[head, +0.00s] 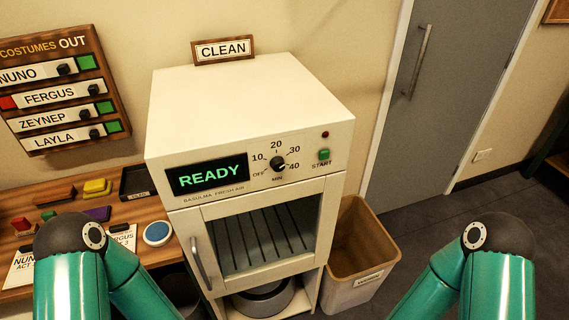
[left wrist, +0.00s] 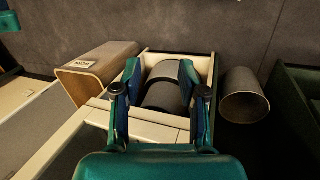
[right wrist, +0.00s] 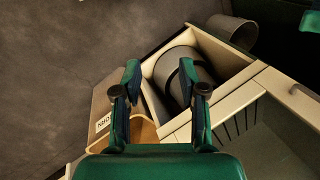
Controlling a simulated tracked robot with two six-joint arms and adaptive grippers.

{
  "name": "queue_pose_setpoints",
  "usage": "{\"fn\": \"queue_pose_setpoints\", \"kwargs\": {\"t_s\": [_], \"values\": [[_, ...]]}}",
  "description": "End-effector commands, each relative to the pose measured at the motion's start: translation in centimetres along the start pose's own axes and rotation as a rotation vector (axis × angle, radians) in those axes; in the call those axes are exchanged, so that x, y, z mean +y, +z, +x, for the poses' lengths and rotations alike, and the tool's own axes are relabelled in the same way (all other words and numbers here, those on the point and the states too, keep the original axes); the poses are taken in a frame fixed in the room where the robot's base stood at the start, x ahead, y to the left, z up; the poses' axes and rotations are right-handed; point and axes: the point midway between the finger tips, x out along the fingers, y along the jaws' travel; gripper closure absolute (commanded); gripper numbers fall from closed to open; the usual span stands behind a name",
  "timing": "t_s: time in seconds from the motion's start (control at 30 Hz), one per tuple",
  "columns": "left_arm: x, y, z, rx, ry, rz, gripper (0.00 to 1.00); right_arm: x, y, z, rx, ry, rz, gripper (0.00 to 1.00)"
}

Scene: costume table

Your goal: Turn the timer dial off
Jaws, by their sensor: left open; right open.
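The timer dial (head: 277,163) is a small black knob on the front panel of a cream cabinet (head: 250,95). Its scale runs from OFF through 10, 20, 30 and 40 MIN. Its pointer is too small to read surely. The display (head: 207,175) left of it reads READY in green. In the head view only my arm links show, and both grippers are out of frame. My left gripper (left wrist: 159,78) is open and empty in the left wrist view, above the cabinet's lower bay. My right gripper (right wrist: 160,75) is open and empty in the right wrist view. Neither is at the dial.
A green START button (head: 324,154) and a dark red lamp sit right of the dial. The cabinet door (head: 262,235) is closed, with a handle at left. A bin (head: 365,255) stands to the right. A wooden table (head: 150,255) with small items is at left.

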Motion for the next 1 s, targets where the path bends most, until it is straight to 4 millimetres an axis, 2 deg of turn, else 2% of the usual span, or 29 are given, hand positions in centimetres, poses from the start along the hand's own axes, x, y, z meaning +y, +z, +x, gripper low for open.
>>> {"fn": "queue_pose_setpoints", "kwargs": {"t_s": [0.2,0.3,0.33,0.37,0.47,0.57,0.67,0.7,0.77,0.8,0.87,0.9,1.0], "values": [[0.0,0.0,0.0,-0.001,0.0,0.0,0.58,0.0,0.0,0.0,-0.001,0.0,0.0,0.58],[-0.1,0.0,0.2,-0.001,0.0,0.0,0.42,0.0,-0.3,0.0,0.008,0.001,0.007,0.43],[-0.1,0.0,0.4,0.0,0.0,0.0,0.38,-0.1,-0.6,0.1,0.017,0.003,0.015,0.43],[-0.2,0.0,0.6,0.0,0.0,0.0,0.38,-0.1,-1.1,0.1,0.031,0.004,0.028,0.43],[-0.8,0.0,2.1,0.0,0.0,0.0,0.38,-0.9,-4.0,0.1,0.115,0.007,0.111,0.43],[-1.6,0.0,4.5,0.0,0.0,0.0,0.38,-2.5,-8.7,-0.8,0.263,-0.025,0.273,0.43],[-2.8,0.0,7.6,0.0,0.0,0.0,0.38,-5.9,-14.0,-3.4,0.45,-0.143,0.508,0.43],[-3.2,0.0,9.0,0.0,0.0,0.0,0.38,-7.7,-15.8,-5.0,0.519,-0.225,0.618,0.43],[-4.0,-0.1,11.1,-0.001,0.0,0.0,0.38,-10.6,-18.0,-8.1,0.604,-0.385,0.794,0.43],[-4.5,-0.1,12.4,-0.001,0.0,0.0,0.38,-12.7,-18.8,-10.5,0.637,-0.511,0.912,0.43],[-5.2,-0.1,14.3,0.0,0.0,0.0,0.38,-15.5,-19.2,-14.3,0.646,-0.721,1.089,0.43],[-5.6,-0.1,15.6,-0.001,0.0,0.0,0.38,-17.2,-19.0,-16.8,0.624,-0.865,1.2,0.43],[-6.6,-0.1,18.2,0.0,0.0,0.0,0.38,-20.2,-17.2,-22.8,0.481,-1.203,1.45,0.43]]}}
